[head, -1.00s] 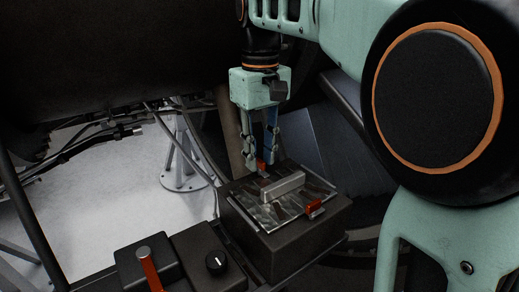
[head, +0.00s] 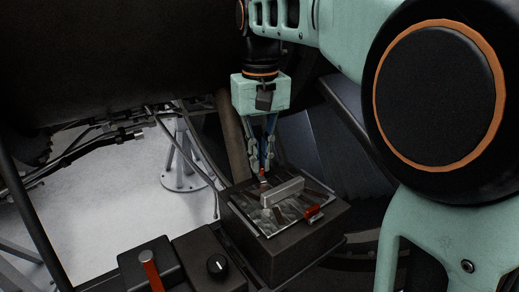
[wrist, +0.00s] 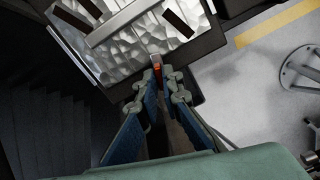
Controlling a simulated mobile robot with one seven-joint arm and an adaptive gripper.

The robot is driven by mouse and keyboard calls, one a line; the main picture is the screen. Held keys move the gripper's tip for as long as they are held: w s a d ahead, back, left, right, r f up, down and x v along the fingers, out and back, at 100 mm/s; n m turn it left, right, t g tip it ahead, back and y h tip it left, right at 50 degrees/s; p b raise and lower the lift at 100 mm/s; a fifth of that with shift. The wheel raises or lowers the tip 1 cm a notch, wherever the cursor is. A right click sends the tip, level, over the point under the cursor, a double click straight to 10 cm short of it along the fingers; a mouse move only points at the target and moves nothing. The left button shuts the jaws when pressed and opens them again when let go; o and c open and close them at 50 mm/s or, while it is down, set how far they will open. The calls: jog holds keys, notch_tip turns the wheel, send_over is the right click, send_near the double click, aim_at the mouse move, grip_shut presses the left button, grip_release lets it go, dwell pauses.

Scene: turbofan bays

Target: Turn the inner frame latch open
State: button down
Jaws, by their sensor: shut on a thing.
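A dark box (head: 262,248) carries a shiny metal panel (head: 285,212) with a pale raised bar across it. A small red latch (head: 262,173) stands at the panel's far edge; it also shows in the wrist view (wrist: 157,67). My gripper (head: 261,170) points down over that edge. In the wrist view my gripper (wrist: 157,75) has its fingertips shut on this latch, which they partly hide. A second red latch (head: 313,213) sits at the panel's right edge, apart from my gripper.
A large dark cowling (head: 110,60) hangs above left. A grey stand (head: 183,165) is on the pale floor behind.

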jog(key=m+p, duration=0.1)
jog(key=m, duration=0.2)
jog(key=shift+r+m+p, duration=0.15)
jog(key=shift+m+p, duration=0.15)
jog(key=m+p, duration=0.1)
jog(key=m, duration=0.2)
jog(key=shift+m, duration=0.3)
jog(key=m+p, duration=0.1)
jog(key=m, duration=0.2)
jog(key=shift+m, duration=0.4)
jog(key=shift+m+p, duration=0.55)
jog(key=shift+m, duration=1.25)
jog(key=c, duration=2.1)
grip_release()
notch_tip(320, 180, up, 12)
